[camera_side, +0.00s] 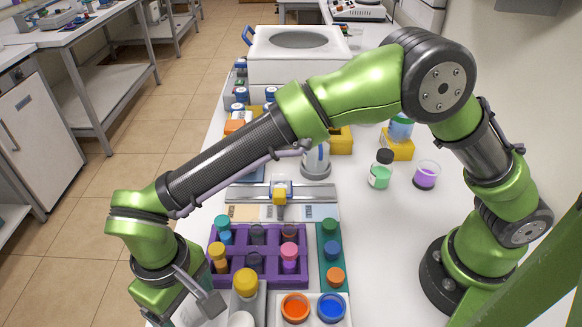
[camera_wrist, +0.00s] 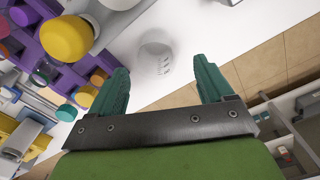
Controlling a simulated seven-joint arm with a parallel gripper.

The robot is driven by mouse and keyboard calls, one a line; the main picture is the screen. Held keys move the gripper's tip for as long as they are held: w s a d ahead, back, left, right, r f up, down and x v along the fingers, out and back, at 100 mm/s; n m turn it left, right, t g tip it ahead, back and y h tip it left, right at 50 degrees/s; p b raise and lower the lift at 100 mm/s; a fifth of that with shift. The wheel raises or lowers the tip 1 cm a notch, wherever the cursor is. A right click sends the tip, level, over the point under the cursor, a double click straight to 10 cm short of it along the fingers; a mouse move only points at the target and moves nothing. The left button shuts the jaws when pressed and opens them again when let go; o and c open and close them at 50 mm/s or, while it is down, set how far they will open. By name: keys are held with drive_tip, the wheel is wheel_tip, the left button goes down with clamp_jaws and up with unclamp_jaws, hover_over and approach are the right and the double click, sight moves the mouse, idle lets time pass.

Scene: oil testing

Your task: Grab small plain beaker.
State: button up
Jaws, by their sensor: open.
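A small clear glass beaker (camera_wrist: 155,52) with white graduation marks stands on the white bench in the wrist view, faint against the surface. It lies beyond the gap between the two teal fingers of my gripper (camera_wrist: 162,75). The fingers are spread wide, with nothing visible between them. I cannot tell whether the beaker touches anything. In the side view my gripper's fingers are cut off at the lower left, and the beaker is not clearly visible there.
A yellow-capped bottle (camera_side: 245,282) stands close by, also large in the wrist view (camera_wrist: 66,38). A purple rack (camera_side: 238,277) holds several capped vials. Orange (camera_side: 295,306) and blue (camera_side: 331,306) cups stand at the front. The bench edge (camera_wrist: 185,97) runs near my gripper.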

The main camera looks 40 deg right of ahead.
sight(199, 320)
drive_tip(key=f, duration=0.7)
drive_tip(key=shift+d+f, duration=0.15)
drive_tip(key=shift+d, duration=0.15)
drive_tip(key=shift+c, duration=0.3)
drive_tip(key=c, duration=1)
